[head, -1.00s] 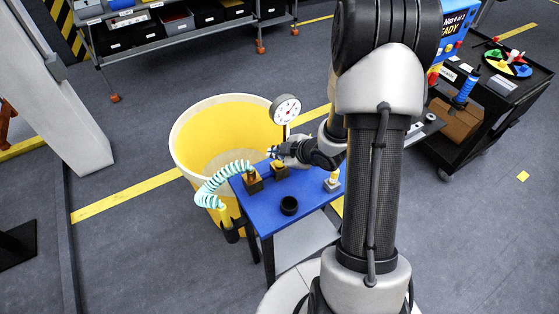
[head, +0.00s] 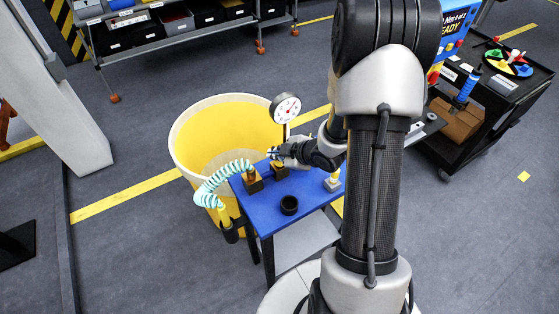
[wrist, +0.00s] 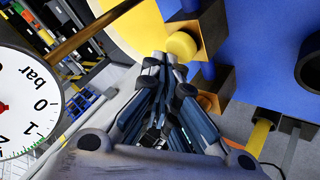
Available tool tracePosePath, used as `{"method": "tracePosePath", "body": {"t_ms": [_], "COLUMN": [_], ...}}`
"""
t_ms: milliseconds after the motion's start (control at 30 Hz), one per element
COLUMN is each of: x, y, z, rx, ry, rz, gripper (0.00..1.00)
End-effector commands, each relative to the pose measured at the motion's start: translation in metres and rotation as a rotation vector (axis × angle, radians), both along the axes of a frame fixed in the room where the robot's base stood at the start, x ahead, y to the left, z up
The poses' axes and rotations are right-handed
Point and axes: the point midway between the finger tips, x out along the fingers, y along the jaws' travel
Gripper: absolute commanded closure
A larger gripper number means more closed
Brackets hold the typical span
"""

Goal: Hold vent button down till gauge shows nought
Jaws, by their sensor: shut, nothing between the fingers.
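The vent button (wrist: 182,45) is a round yellow cap on a brass block, seen in the wrist view. The block (head: 280,171) shows on the blue table in the head view, partly behind my gripper (head: 274,153). My gripper is shut and empty; in the wrist view its fingertips (wrist: 161,64) lie just beside the button. I cannot tell whether they touch it. The gauge (head: 286,108) stands on a post behind the block. In the wrist view the dial (wrist: 30,105) is cut off and upside down, marked in bar; its needle's reading is not clear.
The blue table (head: 266,211) carries a black ring (head: 289,205) and a second brass block (head: 254,183) with a coiled pale hose (head: 212,184). A large yellow tub (head: 181,123) stands behind it. A black cart (head: 487,123) is at right. Open floor lies left.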

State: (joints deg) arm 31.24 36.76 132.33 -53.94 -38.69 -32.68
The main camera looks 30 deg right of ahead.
Motion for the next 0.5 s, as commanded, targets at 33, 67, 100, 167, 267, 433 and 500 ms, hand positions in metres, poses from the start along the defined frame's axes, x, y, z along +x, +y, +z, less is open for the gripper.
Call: {"method": "tracePosePath", "body": {"t_ms": [33,67,100,167,267,433,500], "x": [0.0,0.0001,0.0001,0.0,0.0001,0.0,0.0], "y": [-0.0001,0.0,-0.0001,-0.0001,0.0,0.0,0.0], "z": [0.0003,0.0003,0.0002,-0.0001,-0.0011,-0.0033,-0.0042], "rx": [0.0,0.0,0.0,0.0,0.0,0.0,0.0], "ry": [0.0,0.0,0.0,0.0,0.0,0.0,0.0], "rz": [0.0,0.0,0.0,0.0,0.0,0.0,0.0], "gripper": [1.0,1.0,1.0,1.0,1.0,1.0,1.0]}}
